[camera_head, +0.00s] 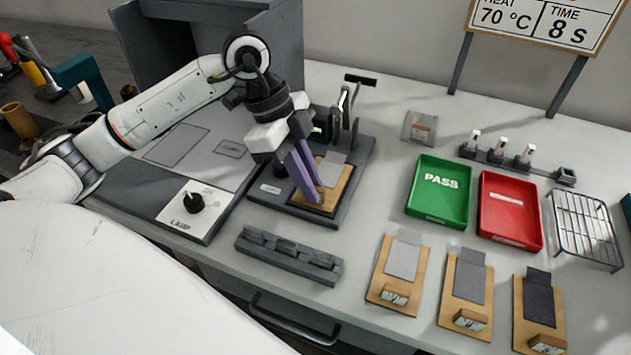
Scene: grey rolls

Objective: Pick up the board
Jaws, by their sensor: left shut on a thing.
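A wooden board (343,190) with a grey piece on it lies in a dark fixture (345,217) at the middle of the counter. My left gripper (311,190), with purple fingers, reaches down onto the near left part of this board and is shut on it. The fingers hide part of the board, and I cannot tell whether it is lifted off the fixture. Three similar boards lie at the front right: one with a light grey sheet (404,260), one with a mid-grey sheet (470,280) and one with a dark sheet (539,299). My right gripper is not in view.
A green PASS tray (440,208) and a red tray (510,222) lie right of the fixture, with a wire rack (583,228) beyond. A slotted dark block (288,256) lies in front. A sign (545,20) reads 70 °C, 8 S.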

